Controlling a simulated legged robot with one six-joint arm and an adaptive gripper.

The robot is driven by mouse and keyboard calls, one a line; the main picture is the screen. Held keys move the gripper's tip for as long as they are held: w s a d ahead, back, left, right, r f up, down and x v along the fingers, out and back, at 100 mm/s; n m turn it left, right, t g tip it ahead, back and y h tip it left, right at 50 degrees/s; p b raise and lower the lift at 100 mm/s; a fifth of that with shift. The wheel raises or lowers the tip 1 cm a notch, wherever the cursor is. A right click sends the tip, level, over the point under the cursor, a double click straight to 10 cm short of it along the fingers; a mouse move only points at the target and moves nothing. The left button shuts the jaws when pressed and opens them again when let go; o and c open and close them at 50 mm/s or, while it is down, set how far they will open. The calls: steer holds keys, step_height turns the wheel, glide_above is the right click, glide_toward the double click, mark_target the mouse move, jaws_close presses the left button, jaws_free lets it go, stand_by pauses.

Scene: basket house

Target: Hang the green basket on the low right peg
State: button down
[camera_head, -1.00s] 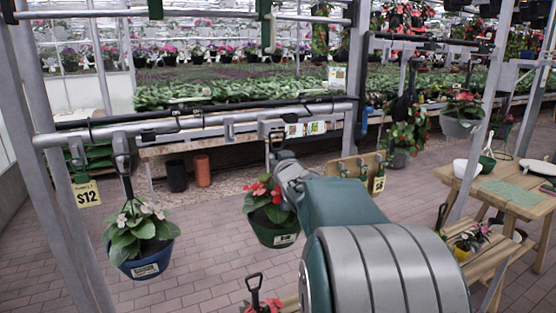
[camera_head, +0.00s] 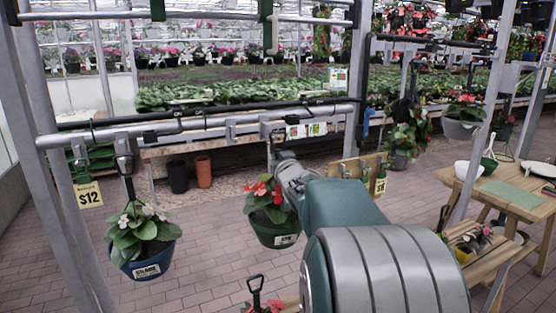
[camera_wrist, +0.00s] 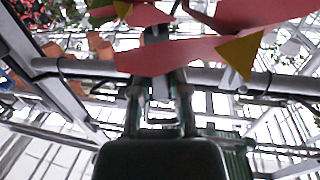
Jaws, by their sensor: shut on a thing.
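The green basket (camera_head: 274,236), with red flowers and leaves, hangs upright below my gripper (camera_head: 277,166) in the head view. My gripper is shut on the basket's hanger, just under the lower rail (camera_head: 200,123). The low right peg (camera_head: 266,129) is a grey bracket on that rail. The hanger's top is close to this peg, but I cannot tell whether it is seated on it. In the wrist view my gripper's two fingers (camera_wrist: 159,105) point up, and large red shapes partly cover the area beyond them.
A blue basket (camera_head: 146,262) with pale flowers hangs at the left of the same rail. A $12 tag (camera_head: 88,195) hangs further left. A wooden table (camera_head: 515,195) with bowls stands at the right. A black-handled basket shows at the bottom edge. Brick floor is clear at the left.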

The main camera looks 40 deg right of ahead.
steer(key=shift+a+r+x, duration=0.1)
steer(key=shift+a+x, duration=0.05)
steer(key=shift+x, duration=0.65)
steer(key=shift+a+r+x, duration=0.1)
steer(key=shift+a+x, duration=0.05)
steer(key=shift+x, duration=0.6)
steer(key=shift+w, duration=0.25)
steer(key=shift+w+d, duration=0.15)
steer(key=shift+w, duration=0.5)
steer(key=shift+f, duration=0.1)
steer(key=shift+f, duration=0.1)
steer(key=shift+w+f, duration=0.1)
steer(key=shift+f, duration=0.3)
steer(key=shift+f, duration=0.2)
